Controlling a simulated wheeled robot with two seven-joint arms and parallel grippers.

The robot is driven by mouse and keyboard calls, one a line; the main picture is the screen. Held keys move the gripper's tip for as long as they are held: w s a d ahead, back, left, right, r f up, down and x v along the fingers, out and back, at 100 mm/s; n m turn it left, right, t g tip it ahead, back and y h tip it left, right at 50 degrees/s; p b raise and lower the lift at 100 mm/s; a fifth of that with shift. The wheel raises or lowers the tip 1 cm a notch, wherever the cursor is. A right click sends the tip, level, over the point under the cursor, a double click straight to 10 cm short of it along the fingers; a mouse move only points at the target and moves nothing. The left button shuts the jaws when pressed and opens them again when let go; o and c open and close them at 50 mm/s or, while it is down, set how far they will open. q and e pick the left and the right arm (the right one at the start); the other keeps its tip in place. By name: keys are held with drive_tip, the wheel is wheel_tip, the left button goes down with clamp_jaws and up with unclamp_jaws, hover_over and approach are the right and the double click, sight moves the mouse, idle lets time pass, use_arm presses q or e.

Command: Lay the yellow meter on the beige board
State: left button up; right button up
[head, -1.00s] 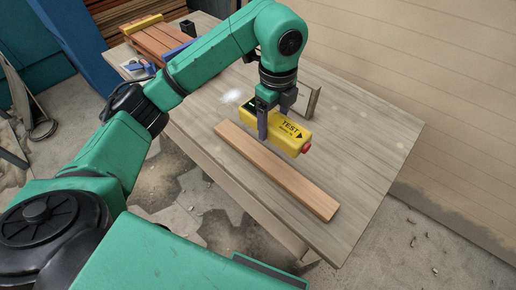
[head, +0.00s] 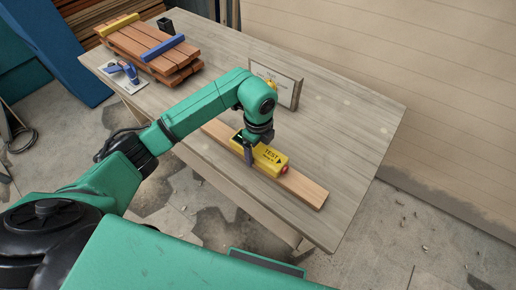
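The yellow meter (head: 272,160), with "TEST" lettering and a red end cap, is over the middle of the beige board (head: 305,189). It lies roughly along the board and hides part of it. I cannot tell whether its underside touches the wood. The board lies flat near the table's front edge. My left gripper (head: 251,154) points down at the meter, with one dark finger against the near side. The far finger is hidden, but the gripper appears closed around the meter. My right gripper is not in view.
The wooden table (head: 340,120) is clear to the right. A framed sign (head: 275,86) stands behind my arm. A reddish slatted stack (head: 145,48) with a yellow bar and a blue bar (head: 163,48) is at the far left. A blue tool (head: 128,71) and black cup (head: 165,24) are near it.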

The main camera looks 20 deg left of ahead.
sight(258, 148)
use_arm(q)
drive_tip(key=shift+r, duration=0.25)
wheel_tip(258, 148, up, 12)
drive_tip(key=b, duration=0.1)
drive_tip(key=shift+b, duration=0.3)
drive_tip(key=shift+f, duration=0.1)
